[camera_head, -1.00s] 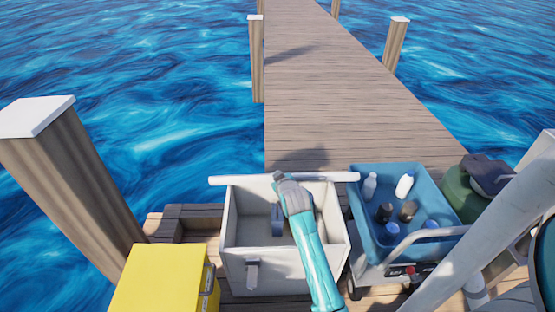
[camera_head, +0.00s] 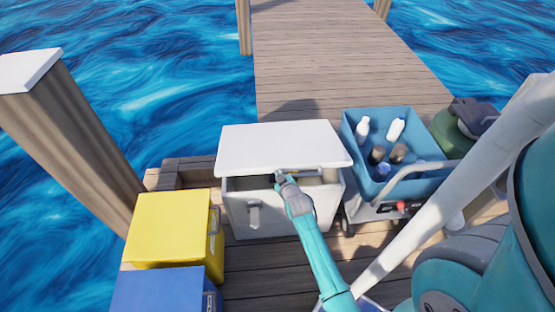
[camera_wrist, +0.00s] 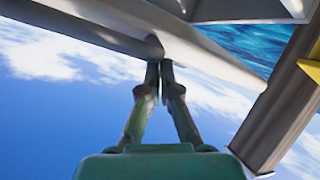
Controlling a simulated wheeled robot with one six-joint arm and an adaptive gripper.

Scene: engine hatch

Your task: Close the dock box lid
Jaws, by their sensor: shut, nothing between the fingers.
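The white dock box (camera_head: 283,215) stands on the planks, a latch (camera_head: 254,214) on its front. Its white lid (camera_head: 282,146) is tilted down over most of the opening, with a dark gap between its front edge and the box rim. My gripper (camera_head: 281,177) is at the lid's front edge, right of the latch. In the wrist view my gripper (camera_wrist: 159,68) has its two fingers together and empty, tips at a pale edge that seems to be the lid's. I cannot tell whether they touch it.
A blue cart tub (camera_head: 352,140) with several bottles stands close to the box's right. A yellow box (camera_head: 168,228) and a blue box (camera_head: 160,288) sit at the left. A wooden post (camera_head: 75,140) rises at far left. The dock behind is clear.

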